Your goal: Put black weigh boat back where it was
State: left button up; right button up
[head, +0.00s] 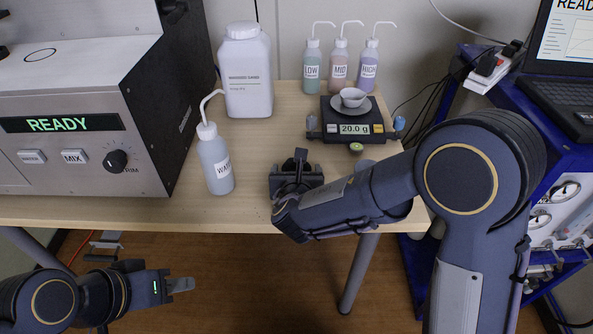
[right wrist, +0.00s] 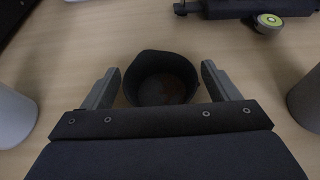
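The black weigh boat (right wrist: 161,78) shows in the right wrist view as a round dark cup on the wooden table. My right gripper (right wrist: 160,85) is open, with one finger on either side of the boat and a small gap at each side. In the head view my right gripper (head: 297,172) is low over the table's front part, and I cannot make out the boat clearly there. My left gripper (head: 181,285) is off the table at lower left, empty; its fingers are seen edge-on, so their opening is unclear.
The wash bottle (head: 214,160) stands left of my right gripper. The balance (head: 352,128), reading 20.0 g, holds a pale bowl (head: 353,97) behind it. A white jar (head: 246,75) and the LOW, MID and HIGH bottles (head: 340,68) stand at the back. The analyser (head: 80,110) fills the left.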

jog(key=shift+r, duration=0.1)
jog(key=shift+r+p, duration=0.2)
jog(key=shift+p, duration=0.15)
jog(key=p+v, duration=0.1)
jog(key=v, duration=1.1)
jog(key=shift+f, duration=0.15)
jog(key=d+m+h, duration=0.1)
jog(key=d+m, duration=0.1)
jog(key=d, duration=0.1)
jog(key=d+m+g+h, duration=0.1)
jog(key=d+m, duration=0.1)
jog(key=d, duration=0.1)
jog(key=d+m+g+h, duration=0.1)
jog(key=d+m, duration=0.1)
jog(key=d, duration=0.2)
jog(key=shift+s+m, duration=0.2)
jog(key=shift+m, duration=0.2)
jog(key=s+d+f+m+g, duration=0.2)
jog(key=s+d+m+g, duration=0.5)
jog(key=s+d+m, duration=0.6)
jog(key=s+a+r+m+y, duration=0.1)
jog(key=s+m+y, duration=0.1)
jog(key=m, duration=0.7)
jog(key=s+a+r+m+t+y, duration=0.1)
jog(key=s+m+y, duration=0.2)
jog(key=m, duration=0.6)
jog(key=shift+s+a+r+y, duration=0.25)
jog(key=shift+r+y, duration=0.15)
jog(key=shift+y, duration=0.5)
